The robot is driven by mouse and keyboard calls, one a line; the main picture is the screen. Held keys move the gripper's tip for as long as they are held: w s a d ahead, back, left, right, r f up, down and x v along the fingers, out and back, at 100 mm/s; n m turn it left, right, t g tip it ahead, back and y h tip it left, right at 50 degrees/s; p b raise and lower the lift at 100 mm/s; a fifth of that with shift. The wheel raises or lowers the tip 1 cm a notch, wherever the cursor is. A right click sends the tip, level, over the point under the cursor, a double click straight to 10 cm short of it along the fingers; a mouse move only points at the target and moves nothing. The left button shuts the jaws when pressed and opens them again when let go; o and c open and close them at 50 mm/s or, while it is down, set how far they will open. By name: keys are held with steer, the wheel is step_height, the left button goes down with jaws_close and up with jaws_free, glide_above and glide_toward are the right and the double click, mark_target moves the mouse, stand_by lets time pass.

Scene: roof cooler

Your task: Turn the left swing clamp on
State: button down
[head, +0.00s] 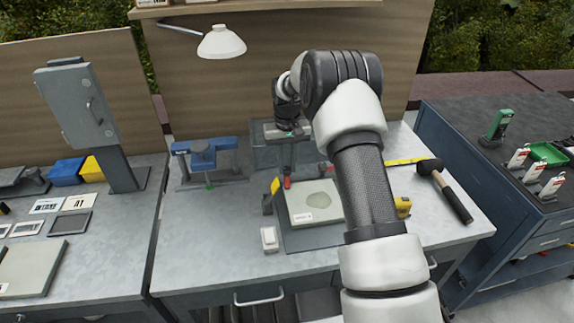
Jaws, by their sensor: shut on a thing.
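The left swing clamp (268,203), yellow and black, stands at the plate's left edge. A small red part (287,183) shows near it, at the plate's back left corner. The fingertips are small and the exact contact is unclear. Another yellow clamp (403,206) shows at the right, partly behind my arm.
A small white block (269,240) lies in front. A hammer (446,190) and yellow rule (405,161) lie at right. A lamp (221,43) hangs above.

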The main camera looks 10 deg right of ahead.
mark_target(287, 168)
steer(key=shift+n, duration=1.1)
steer(key=c, duration=1.5)
jaws_free()
steer(key=shift+c, duration=0.2)
step_height(287, 168, up, 18)
steer(key=shift+f+p, duration=0.25)
steer(key=shift+p, duration=0.15)
